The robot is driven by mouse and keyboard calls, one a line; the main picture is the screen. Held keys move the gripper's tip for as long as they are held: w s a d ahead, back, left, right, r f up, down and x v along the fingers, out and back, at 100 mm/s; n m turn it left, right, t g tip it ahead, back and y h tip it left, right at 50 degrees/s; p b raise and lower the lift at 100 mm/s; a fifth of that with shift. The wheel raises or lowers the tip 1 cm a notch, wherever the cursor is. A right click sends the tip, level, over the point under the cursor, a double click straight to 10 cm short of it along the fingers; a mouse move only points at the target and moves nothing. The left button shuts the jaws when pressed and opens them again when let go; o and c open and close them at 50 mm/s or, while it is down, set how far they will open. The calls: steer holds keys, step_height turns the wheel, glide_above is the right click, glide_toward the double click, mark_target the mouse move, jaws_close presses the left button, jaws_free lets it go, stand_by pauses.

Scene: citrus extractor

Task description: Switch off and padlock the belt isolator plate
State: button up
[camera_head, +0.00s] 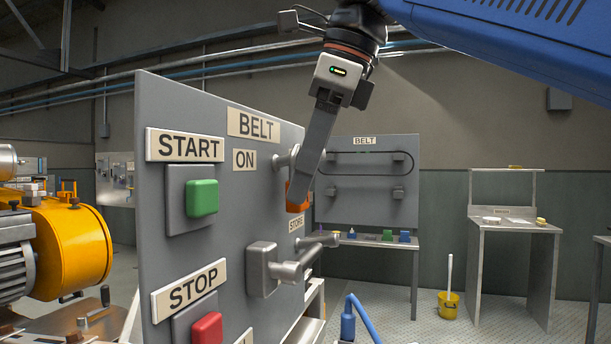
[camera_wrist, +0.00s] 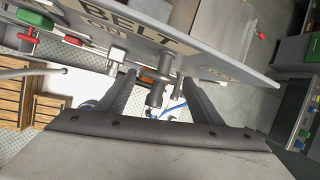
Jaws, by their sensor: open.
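The grey belt plate (camera_head: 225,120) stands upright and carries BELT and ON labels. A box-mounted metal lever (camera_head: 318,242) sticks out low on its right side. A metal peg (camera_head: 287,158) sticks out higher up. My gripper (camera_head: 300,192) points down at the plate's right side, with an orange piece (camera_head: 296,197) by its fingertips. In the wrist view, the fingers are apart, and a metal post (camera_wrist: 155,98) with an orange-brown collar (camera_wrist: 155,75) shows between them. I cannot tell whether the fingers touch it. No padlock is clearly recognizable.
A green START button (camera_head: 202,198) and a red STOP button (camera_head: 207,328) sit on the plate's left side. Behind are a second BELT board (camera_head: 366,215), a grey workstation (camera_head: 515,265) and a yellow bucket (camera_head: 448,304). A yellow machine (camera_head: 75,248) stands left.

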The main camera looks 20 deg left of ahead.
steer(key=shift+v, duration=3.35)
steer(key=w+d+f+n+t+h, duration=0.1)
steer(key=w+d+f+n, duration=0.3)
steer(key=d+f, duration=0.6)
steer(key=w+d+f+n+t+h, duration=0.1)
steer(key=w+d+f+n, duration=0.2)
steer(key=d+f, duration=0.75)
steer(key=s+d+f+n, duration=0.3)
steer(key=d+f, duration=0.3)
steer(key=f, duration=0.5)
steer(key=s+d+f+n+h, duration=0.1)
steer(key=s+d+f+n, duration=0.2)
steer(key=d+f, duration=0.3)
steer(key=s+d+f+n+t+h, duration=0.1)
steer(key=s+d+f+n, duration=0.2)
steer(key=f, duration=1.4)
steer(key=s+d, duration=0.2)
steer(key=d, duration=0.1)
steer(key=shift+s, duration=0.1)
